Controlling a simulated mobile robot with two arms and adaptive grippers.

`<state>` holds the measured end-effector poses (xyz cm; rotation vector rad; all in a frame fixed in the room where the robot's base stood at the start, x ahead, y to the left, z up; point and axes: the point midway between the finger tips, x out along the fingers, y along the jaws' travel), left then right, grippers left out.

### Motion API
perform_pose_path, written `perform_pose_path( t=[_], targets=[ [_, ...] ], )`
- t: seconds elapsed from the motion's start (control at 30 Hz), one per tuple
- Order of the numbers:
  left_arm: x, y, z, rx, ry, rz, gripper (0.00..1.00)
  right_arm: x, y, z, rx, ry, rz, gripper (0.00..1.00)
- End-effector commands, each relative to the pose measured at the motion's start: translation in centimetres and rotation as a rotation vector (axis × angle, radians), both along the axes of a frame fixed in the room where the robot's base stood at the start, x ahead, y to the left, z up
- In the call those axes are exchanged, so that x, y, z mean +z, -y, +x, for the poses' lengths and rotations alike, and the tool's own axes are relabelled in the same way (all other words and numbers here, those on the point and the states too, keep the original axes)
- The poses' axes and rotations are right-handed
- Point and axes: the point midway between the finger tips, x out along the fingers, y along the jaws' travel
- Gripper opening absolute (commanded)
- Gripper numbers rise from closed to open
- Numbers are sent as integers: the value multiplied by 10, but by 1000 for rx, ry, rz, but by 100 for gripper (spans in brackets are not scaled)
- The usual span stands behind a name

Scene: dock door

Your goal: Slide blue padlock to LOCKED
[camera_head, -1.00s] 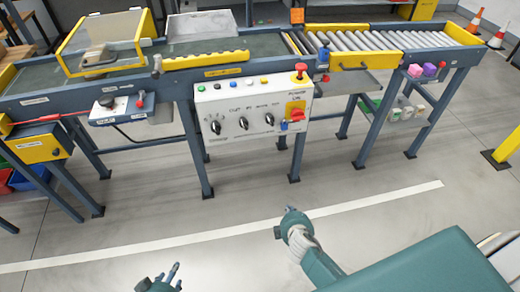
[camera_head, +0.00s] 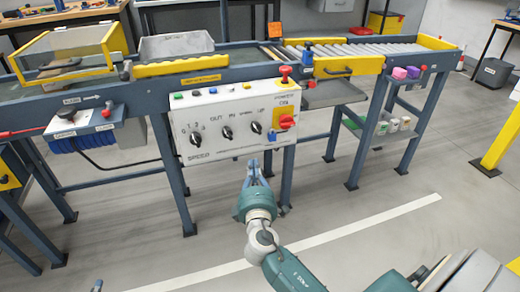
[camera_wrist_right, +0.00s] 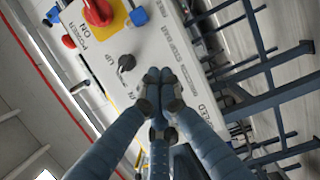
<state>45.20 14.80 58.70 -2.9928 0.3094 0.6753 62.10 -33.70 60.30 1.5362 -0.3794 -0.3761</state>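The blue padlock (camera_head: 271,136) is small and sits on the white control panel (camera_head: 180,143), at the lower left of a red knob on a yellow plate (camera_head: 287,121). In the right wrist view the blue padlock (camera_wrist_right: 139,16) shows near the top, beside the red knob (camera_wrist_right: 98,11). My right gripper (camera_head: 255,164) is below the panel's lower edge in the head view, under the padlock and apart from it. In the wrist view its fingertips (camera_wrist_right: 159,75) are together with nothing between them. Only a tip of my left gripper (camera_head: 97,286) shows at the bottom edge.
The panel carries black dials (camera_head: 227,132), small coloured buttons and a red mushroom button (camera_head: 285,72) on top. A conveyor with rollers (camera_head: 370,50) runs behind it. A grey leg (camera_head: 288,172) stands right of my right gripper. The floor in front is clear.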

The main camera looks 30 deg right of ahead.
Motion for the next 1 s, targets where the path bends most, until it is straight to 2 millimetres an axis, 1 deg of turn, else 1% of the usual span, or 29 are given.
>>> perform_pose_path(
  t=[0.23,0.37,0.57,0.7,0.8,0.9,1.0],
  targets=[
    [1,0,1,0,7,-1,40,0,1,3,1,0,0,0],
    [6,2,5,-2,35,-8,40,0,8,16,0,0,-1,0],
    [32,9,18,-11,158,-38,40,-1,27,52,0,0,-1,0],
    [59,15,26,-18,278,-67,40,-2,41,78,0,0,0,0],
    [77,18,30,-23,353,-86,40,-2,50,92,-1,-1,0,0],
    [76,18,29,-22,343,-84,40,-1,67,84,-1,-3,-2,0],
    [77,18,29,-23,347,-85,40,-1,77,82,1,-3,-1,0]
  ],
)
